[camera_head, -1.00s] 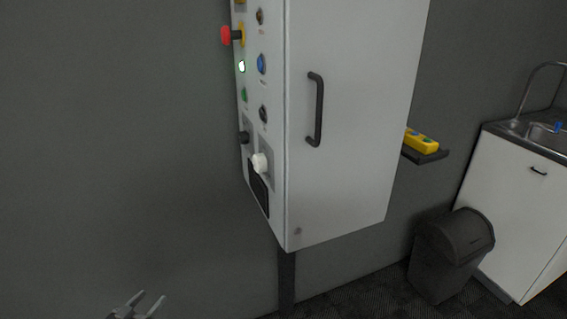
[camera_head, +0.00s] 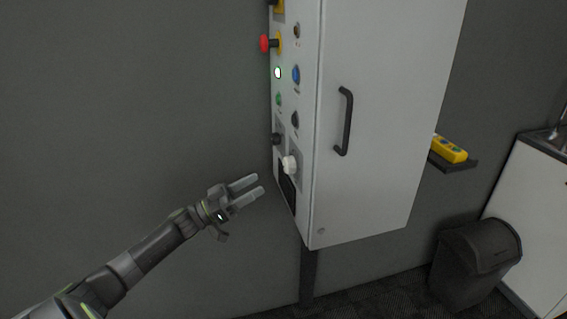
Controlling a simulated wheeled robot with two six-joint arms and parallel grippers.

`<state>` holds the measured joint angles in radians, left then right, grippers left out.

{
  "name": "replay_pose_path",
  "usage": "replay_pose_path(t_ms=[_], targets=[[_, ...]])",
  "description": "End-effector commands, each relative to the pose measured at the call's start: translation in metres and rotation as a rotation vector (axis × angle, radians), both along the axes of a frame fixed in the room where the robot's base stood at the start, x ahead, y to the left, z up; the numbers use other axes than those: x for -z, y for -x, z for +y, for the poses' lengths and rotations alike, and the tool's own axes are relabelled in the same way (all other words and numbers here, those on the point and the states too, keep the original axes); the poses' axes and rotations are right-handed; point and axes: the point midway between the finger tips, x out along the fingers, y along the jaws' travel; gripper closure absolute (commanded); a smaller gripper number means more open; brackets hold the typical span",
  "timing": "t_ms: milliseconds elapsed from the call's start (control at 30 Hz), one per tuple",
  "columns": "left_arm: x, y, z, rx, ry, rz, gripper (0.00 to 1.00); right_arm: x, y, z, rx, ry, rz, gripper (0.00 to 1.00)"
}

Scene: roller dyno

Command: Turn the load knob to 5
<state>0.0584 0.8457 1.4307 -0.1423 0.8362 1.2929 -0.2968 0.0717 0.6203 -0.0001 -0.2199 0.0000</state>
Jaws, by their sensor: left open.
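The control cabinet (camera_head: 385,130) is a tall light-grey box with its control panel on the narrow left face, seen at a steep angle. Low on that panel are a white knob (camera_head: 290,164) and a black knob (camera_head: 276,139). I cannot tell which is the load knob, and no scale marks can be read. My left gripper (camera_head: 260,183) is open and empty. It appears to the left of and slightly below the white knob, apart from it, fingers pointing right toward the panel. My right gripper is not in view.
Above the knobs are a red mushroom button (camera_head: 265,43), a lit white button (camera_head: 278,73), a blue button (camera_head: 296,74) and a green button (camera_head: 279,99). A door handle (camera_head: 345,121) sticks out of the cabinet front. A dark bin (camera_head: 476,262) stands right. The left wall side is clear.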

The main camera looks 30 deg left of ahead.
Motion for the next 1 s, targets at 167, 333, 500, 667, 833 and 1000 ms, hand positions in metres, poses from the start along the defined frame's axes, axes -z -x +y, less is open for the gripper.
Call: replay_pose_path(t_ms=[167,333,500,667,833,1000], targets=[[-0.019,-0.030,-0.022,0.000,0.003,-0.004,0.39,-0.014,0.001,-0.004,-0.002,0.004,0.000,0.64],[-0.029,-0.052,-0.038,-0.001,0.004,-0.001,0.39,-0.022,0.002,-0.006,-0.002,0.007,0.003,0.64],[-0.033,-0.064,-0.047,-0.002,0.002,0.001,0.39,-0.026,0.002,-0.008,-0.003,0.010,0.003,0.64],[-0.033,-0.067,-0.050,-0.003,0.000,0.002,0.39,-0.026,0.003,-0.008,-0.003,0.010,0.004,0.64],[-0.033,-0.067,-0.050,-0.002,0.000,0.001,0.39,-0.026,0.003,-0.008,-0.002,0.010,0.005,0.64],[-0.033,-0.067,-0.050,-0.002,0.000,0.001,0.57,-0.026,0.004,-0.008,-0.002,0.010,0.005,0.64]])
